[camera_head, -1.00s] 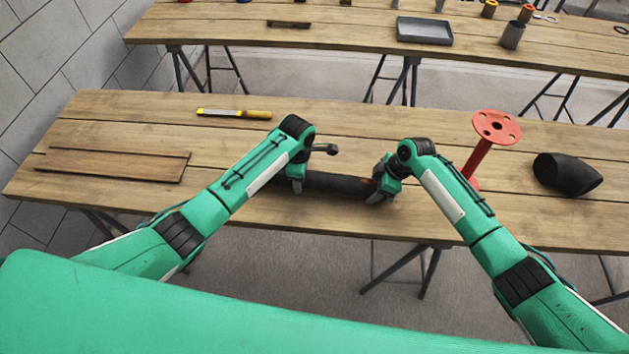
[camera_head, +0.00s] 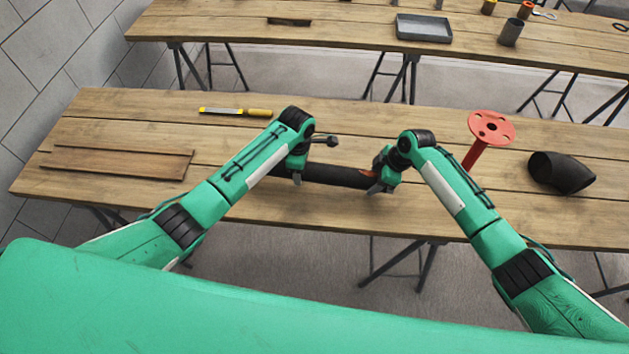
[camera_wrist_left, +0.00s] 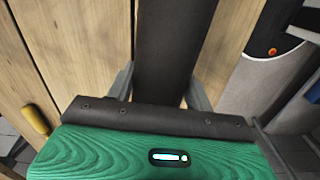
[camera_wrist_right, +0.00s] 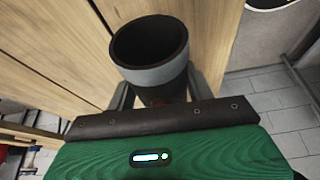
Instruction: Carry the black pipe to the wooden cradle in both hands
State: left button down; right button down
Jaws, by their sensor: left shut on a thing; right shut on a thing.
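The black pipe (camera_head: 338,175) lies level across the front middle of the near table, held between my two grippers. My left gripper (camera_head: 297,177) is shut on its left part. My right gripper (camera_head: 377,186) is shut near its right end. In the left wrist view the pipe (camera_wrist_left: 172,45) runs between the fingers. In the right wrist view its open, hollow end with a grey band (camera_wrist_right: 152,75) shows between the fingers. A low brown wooden piece (camera_head: 118,163), perhaps the cradle, lies at the table's left; its shape is hard to tell.
A yellow-handled tool (camera_head: 236,111) lies at the table's back left. A red flanged post (camera_head: 490,128) stands right of my right gripper, with a black elbow (camera_head: 562,172) beyond it. A second table behind holds a grey tray (camera_head: 424,28). Bare wood lies between pipe and brown piece.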

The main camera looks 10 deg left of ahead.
aim_at(115, 159)
jog(key=j, duration=1.65)
jog(key=j+u, duration=0.15)
jog(key=j, duration=1.5)
jog(key=i, duration=0.05)
